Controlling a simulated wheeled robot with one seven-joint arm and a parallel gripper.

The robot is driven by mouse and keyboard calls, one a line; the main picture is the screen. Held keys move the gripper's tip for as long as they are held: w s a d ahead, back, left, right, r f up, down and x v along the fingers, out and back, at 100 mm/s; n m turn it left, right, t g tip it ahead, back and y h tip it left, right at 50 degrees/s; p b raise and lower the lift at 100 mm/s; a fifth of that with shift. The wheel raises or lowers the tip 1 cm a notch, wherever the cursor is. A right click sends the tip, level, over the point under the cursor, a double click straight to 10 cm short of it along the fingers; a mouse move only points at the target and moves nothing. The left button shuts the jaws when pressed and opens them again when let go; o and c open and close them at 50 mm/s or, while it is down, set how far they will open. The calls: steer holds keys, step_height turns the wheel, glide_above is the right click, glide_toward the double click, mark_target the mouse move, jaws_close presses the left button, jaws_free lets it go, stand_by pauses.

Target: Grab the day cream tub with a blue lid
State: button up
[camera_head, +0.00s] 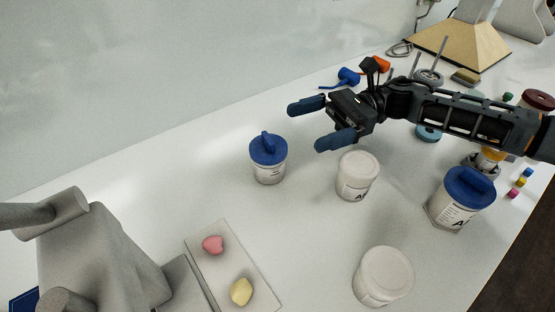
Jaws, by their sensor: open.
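A white tub with a blue lid (268,159) stands upright left of the middle of the white table. The lid has a raised blue grip, and the small label print is too small to read. A second, larger white tub with a blue lid (459,198) stands at the right under my arm, with large letters partly showing. I cannot tell which one is the day cream. My gripper (306,125) is open and empty, its dark blue fingertips pointing left, above and to the right of the left blue-lidded tub in the picture, apart from it.
A white-lidded tub (357,176) stands just right of the left blue-lidded tub. Another white-lidded tub (383,276) is at the front. A pale board (230,262) holds a pink and a yellow piece. A grey machine (105,245) fills the lower left. Table is clear at upper left.

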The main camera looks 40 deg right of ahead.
mark_target(277, 144)
steer(key=shift+s+a+f+g, duration=0.1)
steer(key=shift+s+a+g, duration=0.05)
steer(key=shift+a+g, duration=0.2)
steer(key=shift+a+p, duration=0.4)
steer(key=shift+a, duration=0.5)
steer(key=shift+w+a+p, duration=0.2)
steer(key=shift+a+p, duration=0.1)
steer(key=shift+a, duration=0.6)
steer(key=shift+w+a+p, duration=0.2)
steer(key=shift+a+p, duration=0.05)
steer(key=shift+a, duration=0.7)
steer(key=shift+w+a+p, duration=0.2)
steer(key=shift+a+p, duration=0.1)
steer(key=shift+a, duration=0.6)
steer(key=c, duration=1.5)
